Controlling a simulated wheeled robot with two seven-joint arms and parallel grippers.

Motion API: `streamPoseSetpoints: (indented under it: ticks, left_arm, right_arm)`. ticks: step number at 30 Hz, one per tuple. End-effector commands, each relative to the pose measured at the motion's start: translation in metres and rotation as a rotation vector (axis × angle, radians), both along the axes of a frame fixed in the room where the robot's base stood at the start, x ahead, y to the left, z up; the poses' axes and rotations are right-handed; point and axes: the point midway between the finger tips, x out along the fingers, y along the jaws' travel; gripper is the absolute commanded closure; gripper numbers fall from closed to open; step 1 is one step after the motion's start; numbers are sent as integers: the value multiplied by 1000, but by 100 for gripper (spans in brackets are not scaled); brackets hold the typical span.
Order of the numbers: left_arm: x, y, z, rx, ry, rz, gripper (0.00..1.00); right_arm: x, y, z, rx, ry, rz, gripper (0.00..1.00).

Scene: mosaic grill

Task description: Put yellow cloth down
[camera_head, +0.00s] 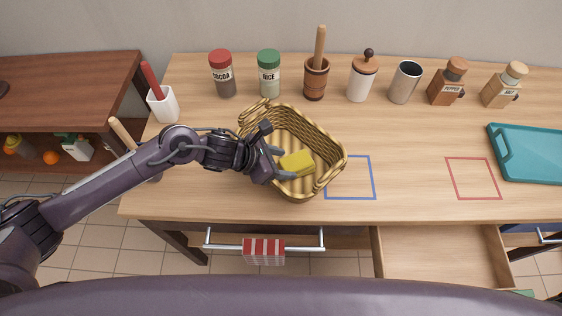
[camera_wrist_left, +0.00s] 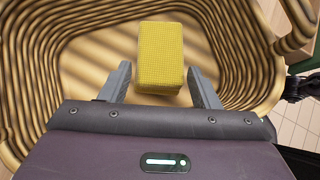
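The yellow cloth (camera_head: 297,163) is a folded block inside the woven basket (camera_head: 332,145), towards its front side. It also shows in the left wrist view (camera_wrist_left: 161,55), with the basket's ribbed inside (camera_wrist_left: 95,52) around it. My left gripper (camera_head: 283,164) reaches into the basket from the left. Its two fingers (camera_wrist_left: 160,75) are spread apart on either side of the cloth's near end, with a small gap on each side. The gripper looks open and does not clasp the cloth. My right gripper is not in view.
A blue outlined square (camera_head: 364,157) lies on the table right of the basket, partly overlapped by it. A red outlined square (camera_head: 473,158) and a teal tray (camera_head: 540,154) are farther right. Jars, a metal cup (camera_head: 405,82) and mills line the back. A drawer (camera_head: 440,250) is open.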

Motion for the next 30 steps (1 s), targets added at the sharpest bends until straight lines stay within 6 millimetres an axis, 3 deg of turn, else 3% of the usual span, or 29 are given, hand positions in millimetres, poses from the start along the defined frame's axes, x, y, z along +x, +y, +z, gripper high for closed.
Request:
streamPoseSetpoints:
  ticks: [1,4,11,13,21,30]
  left_arm:
    - [-8,3,-13,17,20,-8,37]
    - [-8,3,-13,19,22,-9,37]
    - [-8,3,4,19,23,-9,37]
    - [-10,13,8,20,15,-8,37]
    - [-25,54,57,14,8,-5,37]
    - [-36,78,87,9,10,-4,37]
  right_arm:
    - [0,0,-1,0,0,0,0]
    - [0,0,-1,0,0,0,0]
    - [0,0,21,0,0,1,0]
    - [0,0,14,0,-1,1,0]
    - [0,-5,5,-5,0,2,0]
    - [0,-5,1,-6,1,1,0]
